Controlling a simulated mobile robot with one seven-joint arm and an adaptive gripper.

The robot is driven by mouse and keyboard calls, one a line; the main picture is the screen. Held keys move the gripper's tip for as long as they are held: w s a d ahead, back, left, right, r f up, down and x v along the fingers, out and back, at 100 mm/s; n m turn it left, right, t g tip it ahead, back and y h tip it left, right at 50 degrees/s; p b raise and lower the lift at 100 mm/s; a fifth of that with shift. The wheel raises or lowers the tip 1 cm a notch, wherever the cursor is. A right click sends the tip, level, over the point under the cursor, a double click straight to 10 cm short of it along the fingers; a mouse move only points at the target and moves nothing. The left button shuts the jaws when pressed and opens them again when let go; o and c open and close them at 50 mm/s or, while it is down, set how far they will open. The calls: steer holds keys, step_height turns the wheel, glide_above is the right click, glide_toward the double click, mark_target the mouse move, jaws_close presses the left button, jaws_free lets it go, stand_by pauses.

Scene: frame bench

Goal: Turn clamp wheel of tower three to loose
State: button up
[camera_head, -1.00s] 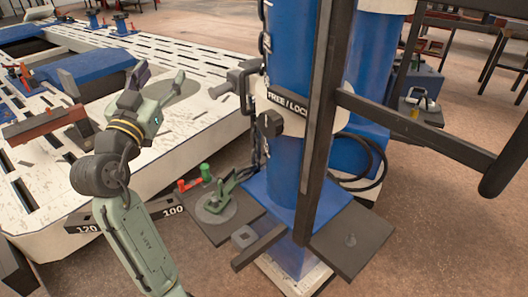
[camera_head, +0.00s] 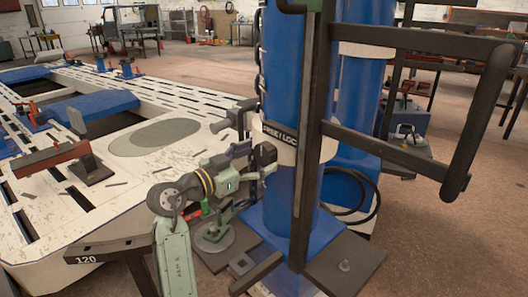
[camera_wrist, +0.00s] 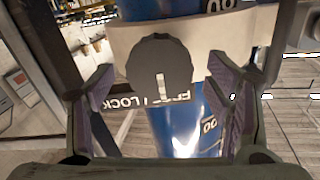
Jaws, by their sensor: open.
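The clamp wheel is a dark round knob (camera_head: 264,154) on the white collar (camera_head: 300,150) of the near blue tower (camera_head: 285,90). In the wrist view the knob (camera_wrist: 160,60) sits between the fingers, with a white mark on its lower half beside a partly covered FREE / LOCK label. My gripper (camera_head: 258,162) is open at the collar, one finger to each side of the knob. In the wrist view my gripper (camera_wrist: 160,72) shows a gap on both sides, and I see no contact. No number three is readable on the tower.
A dark upright post with a handle frame (camera_head: 410,150) stands right in front of the tower. The slotted white bench (camera_head: 130,190) lies left. A second blue tower and a black cable (camera_head: 370,190) are behind.

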steer(key=shift+x, duration=1.3)
steer(key=shift+c, duration=0.4)
steer(key=c, duration=1.1)
